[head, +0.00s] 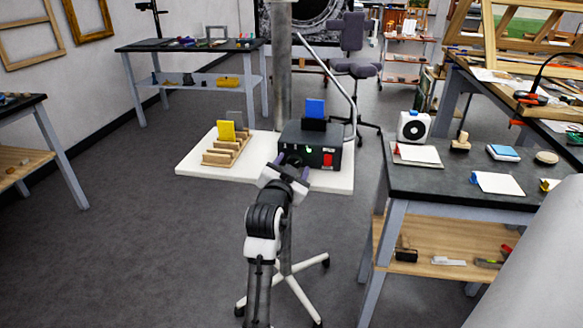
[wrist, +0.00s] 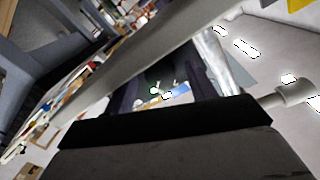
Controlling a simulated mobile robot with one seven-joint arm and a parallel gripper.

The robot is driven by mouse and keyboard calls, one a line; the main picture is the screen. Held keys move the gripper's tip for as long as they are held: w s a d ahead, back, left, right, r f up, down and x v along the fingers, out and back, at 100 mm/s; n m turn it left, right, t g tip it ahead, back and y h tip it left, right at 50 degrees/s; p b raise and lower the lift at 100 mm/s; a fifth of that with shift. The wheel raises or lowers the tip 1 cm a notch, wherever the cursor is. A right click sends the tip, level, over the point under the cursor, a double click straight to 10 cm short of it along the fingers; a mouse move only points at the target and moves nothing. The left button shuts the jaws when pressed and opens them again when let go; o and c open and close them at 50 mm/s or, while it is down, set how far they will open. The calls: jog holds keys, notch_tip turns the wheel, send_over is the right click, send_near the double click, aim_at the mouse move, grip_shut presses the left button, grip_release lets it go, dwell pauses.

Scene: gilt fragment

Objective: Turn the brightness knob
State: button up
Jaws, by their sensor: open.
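A dark box (head: 318,138) stands on a white platform, with a green light, a red switch (head: 328,160) and a blue card in a black holder on top. My gripper (head: 292,165) is open in front of the left part of the box's front face. I cannot make out the brightness knob: that part of the face is covered by my gripper. In the wrist view my dark purple fingers (wrist: 162,96) stand apart, with a small green light (wrist: 154,90) seen between them. I cannot tell whether they touch anything.
The white platform (head: 190,165) also bears a wooden rack (head: 222,152) with a yellow card and a grey card. A thin pole on a white-footed stand rises below my arm. A dark workbench (head: 430,185) stands close on the right. The floor to the left is clear.

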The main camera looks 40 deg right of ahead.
jog(key=b+v, duration=0.2)
jog(key=v, duration=1.1)
jog(key=shift+s+a+b, duration=0.25)
jog(key=shift+a+b, duration=0.05)
jog(key=shift+b, duration=0.1)
